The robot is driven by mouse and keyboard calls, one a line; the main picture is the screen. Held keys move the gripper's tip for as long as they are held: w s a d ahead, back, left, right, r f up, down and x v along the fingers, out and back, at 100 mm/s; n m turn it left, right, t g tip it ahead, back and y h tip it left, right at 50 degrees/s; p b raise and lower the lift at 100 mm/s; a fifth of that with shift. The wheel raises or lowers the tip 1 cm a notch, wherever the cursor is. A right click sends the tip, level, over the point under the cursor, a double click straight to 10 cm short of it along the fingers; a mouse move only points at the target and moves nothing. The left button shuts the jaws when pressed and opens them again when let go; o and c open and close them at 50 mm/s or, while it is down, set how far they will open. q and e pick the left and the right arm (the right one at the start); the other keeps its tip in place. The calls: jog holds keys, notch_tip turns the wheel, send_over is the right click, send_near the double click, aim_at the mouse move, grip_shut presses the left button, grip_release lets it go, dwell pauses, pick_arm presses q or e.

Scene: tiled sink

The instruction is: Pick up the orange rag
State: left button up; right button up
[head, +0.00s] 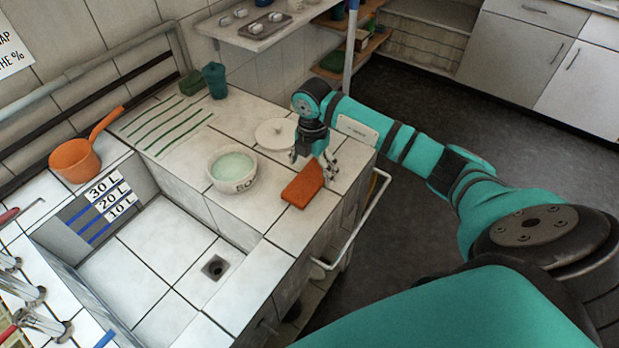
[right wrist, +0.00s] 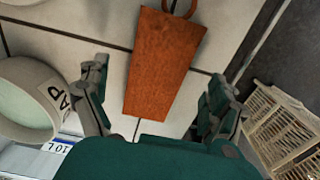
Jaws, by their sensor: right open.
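The orange rag (head: 302,186) lies flat on the tiled counter, to the right of a white soap bowl. In the right wrist view the rag (right wrist: 160,62) is a long folded strip with a loop at its far end. My right gripper (head: 315,168) is above the far end of the rag in the head view. In the right wrist view its fingers (right wrist: 158,100) are spread wide, one to each side of the rag's near end, with nothing between them touching. My left gripper is in neither view.
The soap bowl (head: 232,169) stands left of the rag; it also shows in the right wrist view (right wrist: 28,105). A white round lid (head: 274,132) lies behind. An orange ladle (head: 80,158) rests beside the sink basin (head: 170,245). A rail (head: 372,215) runs along the counter's right side.

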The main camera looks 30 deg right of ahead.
aim_at(312, 179)
jog(key=shift+f, duration=1.3)
jog(key=c, duration=1.3)
